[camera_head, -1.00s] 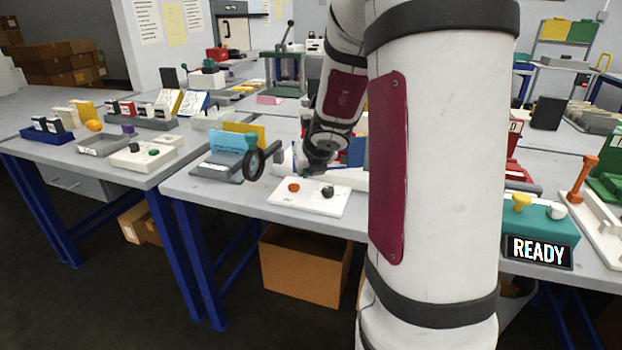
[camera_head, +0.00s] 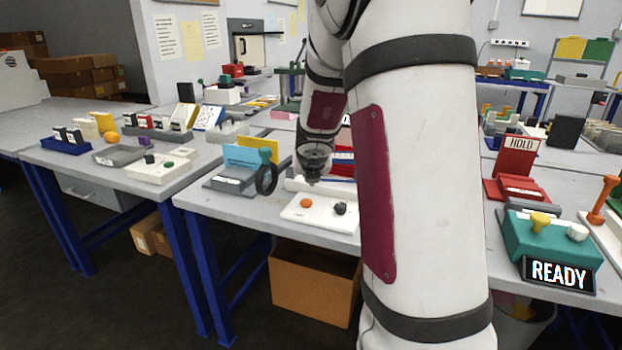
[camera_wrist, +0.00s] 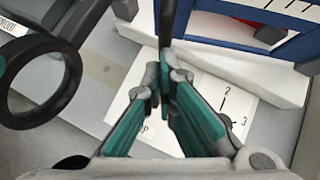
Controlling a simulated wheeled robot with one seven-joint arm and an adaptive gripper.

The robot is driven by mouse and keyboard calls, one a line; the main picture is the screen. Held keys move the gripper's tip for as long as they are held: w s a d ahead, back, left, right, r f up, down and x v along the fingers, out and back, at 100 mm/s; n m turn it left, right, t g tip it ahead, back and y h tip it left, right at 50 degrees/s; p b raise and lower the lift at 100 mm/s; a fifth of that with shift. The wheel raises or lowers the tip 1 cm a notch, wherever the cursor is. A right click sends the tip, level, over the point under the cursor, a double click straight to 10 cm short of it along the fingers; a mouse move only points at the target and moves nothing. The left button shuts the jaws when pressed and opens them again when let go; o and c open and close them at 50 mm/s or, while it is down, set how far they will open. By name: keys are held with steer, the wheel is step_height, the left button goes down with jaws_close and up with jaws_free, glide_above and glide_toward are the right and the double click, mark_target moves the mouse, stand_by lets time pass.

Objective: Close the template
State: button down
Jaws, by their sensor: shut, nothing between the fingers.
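A blue frame with a white lower edge, seemingly the template, stands at the upper right of the wrist view (camera_wrist: 225,38), with red behind it. Part of it shows in the head view (camera_head: 343,158), partly hidden by my arm.
A dark ring-shaped magnifier (camera_wrist: 75,75) stands close to the left of my gripper. A white box with orange and dark knobs (camera_head: 320,212) sits at the table's front edge. A teal READY box (camera_head: 548,238) and red HOLD sign (camera_head: 517,156) are to the right.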

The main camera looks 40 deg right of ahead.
steer(key=shift+w+d+m+g+h, duration=0.2)
steer(key=shift+w+d+m, duration=0.15)
steer(key=shift+w, duration=0.2)
steer(key=shift+w+d+m+g+h, duration=0.1)
steer(key=shift+w+d+m+g, duration=0.1)
steer(key=shift+w+m, duration=0.25)
steer(key=shift+w+d+m+g+h+p, duration=0.25)
steer(key=shift+w+d+m+p, duration=0.2)
steer(key=shift+w, duration=0.25)
steer(key=shift+w+d+m+g+h+p, duration=0.25)
steer(key=shift+w+d+m, duration=0.1)
steer(key=shift+w+d, duration=0.25)
steer(key=shift+w, duration=0.1)
